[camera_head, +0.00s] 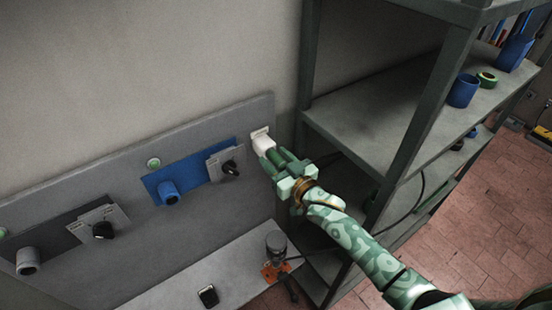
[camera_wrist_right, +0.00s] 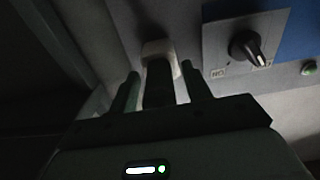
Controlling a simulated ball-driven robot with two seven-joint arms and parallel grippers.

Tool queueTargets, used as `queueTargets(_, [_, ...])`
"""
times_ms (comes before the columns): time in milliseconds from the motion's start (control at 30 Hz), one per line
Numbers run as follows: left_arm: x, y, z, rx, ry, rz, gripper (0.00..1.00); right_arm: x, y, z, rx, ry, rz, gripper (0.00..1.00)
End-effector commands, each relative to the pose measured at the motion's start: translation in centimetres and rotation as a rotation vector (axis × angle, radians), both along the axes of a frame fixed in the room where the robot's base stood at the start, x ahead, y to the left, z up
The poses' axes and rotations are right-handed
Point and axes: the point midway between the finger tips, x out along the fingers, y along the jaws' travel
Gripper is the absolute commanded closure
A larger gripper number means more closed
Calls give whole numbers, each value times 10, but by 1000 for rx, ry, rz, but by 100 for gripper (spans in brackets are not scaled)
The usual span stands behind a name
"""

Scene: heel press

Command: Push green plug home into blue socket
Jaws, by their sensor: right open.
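The blue socket (camera_head: 168,192) sticks out of a blue plate (camera_head: 190,172) on the grey wall panel. My right gripper (camera_head: 275,160) is open at the panel's right end, well to the right of the blue socket. Its fingers are in front of a white block (camera_head: 262,142), which also shows in the wrist view (camera_wrist_right: 157,47). In the wrist view a dark piece (camera_wrist_right: 159,85) lies between the fingers and reaches to the white block; its colour is too dark to tell. I cannot surely make out a green plug. My left gripper is not in view.
A black knob (camera_head: 230,168) sits on a grey plate between the blue socket and my gripper. A grey socket (camera_head: 27,261) is at the far left. A cylinder on an orange base (camera_head: 276,271) stands on the ledge below. A metal shelf (camera_head: 375,105) stands close on the right.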

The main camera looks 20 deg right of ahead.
Motion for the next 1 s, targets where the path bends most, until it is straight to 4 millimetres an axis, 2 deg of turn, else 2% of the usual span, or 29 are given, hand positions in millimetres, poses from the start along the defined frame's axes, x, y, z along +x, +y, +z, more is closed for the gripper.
queueTargets(100, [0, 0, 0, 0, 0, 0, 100, 0, 0, 0, 0, 0, 0, 51])
queueTargets(133, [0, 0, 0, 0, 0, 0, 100, 0, 0, 0, 0, 0, 0, 54])
queueTargets(300, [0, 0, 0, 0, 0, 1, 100, 0, 0, 0, 0, 0, 0, 100])
queueTargets(533, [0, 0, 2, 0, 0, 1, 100, -3, -1, 0, 1, 1, 0, 100])
queueTargets(1000, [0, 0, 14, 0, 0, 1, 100, -20, -8, 1, 0, 1, -1, 100])
